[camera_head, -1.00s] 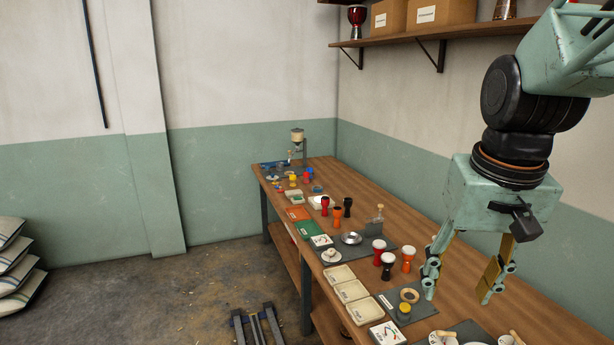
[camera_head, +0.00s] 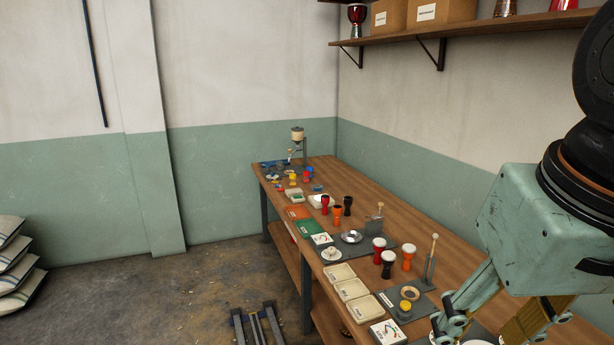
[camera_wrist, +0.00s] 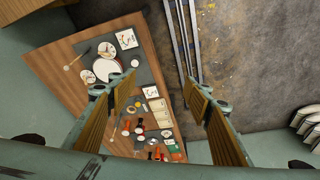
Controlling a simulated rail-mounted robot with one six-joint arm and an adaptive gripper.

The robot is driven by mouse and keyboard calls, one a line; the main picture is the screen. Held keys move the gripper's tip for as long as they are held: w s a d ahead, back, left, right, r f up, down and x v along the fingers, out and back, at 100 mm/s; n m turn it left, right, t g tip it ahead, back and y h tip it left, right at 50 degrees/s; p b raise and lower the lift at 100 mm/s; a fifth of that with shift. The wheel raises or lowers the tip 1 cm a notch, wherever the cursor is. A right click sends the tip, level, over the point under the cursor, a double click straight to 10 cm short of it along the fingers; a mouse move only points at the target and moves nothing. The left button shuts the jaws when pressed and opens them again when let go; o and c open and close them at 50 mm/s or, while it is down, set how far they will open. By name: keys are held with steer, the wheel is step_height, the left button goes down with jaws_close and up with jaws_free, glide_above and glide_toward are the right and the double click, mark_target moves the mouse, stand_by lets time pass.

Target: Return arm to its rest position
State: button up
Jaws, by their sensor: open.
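My gripper (camera_head: 492,330) is at the lower right of the head view, large and close to the camera, with its fingertips partly cut off by the bottom edge. In the wrist view my gripper (camera_wrist: 160,88) shows its two fingers spread wide with nothing between them but the bench and floor far below. It is open and empty, apart from the bench goods. The wooden workbench (camera_head: 455,258) runs back from the lower right to the far corner; it also shows in the wrist view (camera_wrist: 60,58).
Small goblet drums, such as an orange one (camera_head: 408,257) and a black one (camera_head: 388,264), stand on the bench. Cream trays (camera_head: 352,289) line its front edge. A wall shelf (camera_head: 450,32) holds boxes and drums. Cushions (camera_head: 18,265) are stacked at left. The floor (camera_head: 150,300) is mostly clear.

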steer(key=shift+n+t, duration=0.3)
steer(key=shift+s+a+f, duration=0.1)
steer(key=shift+s+a, duration=0.15)
steer(key=shift+s, duration=1)
steer(key=shift+s+a, duration=0.2)
steer(key=shift+s, duration=1.05)
steer(key=shift+d, duration=0.1)
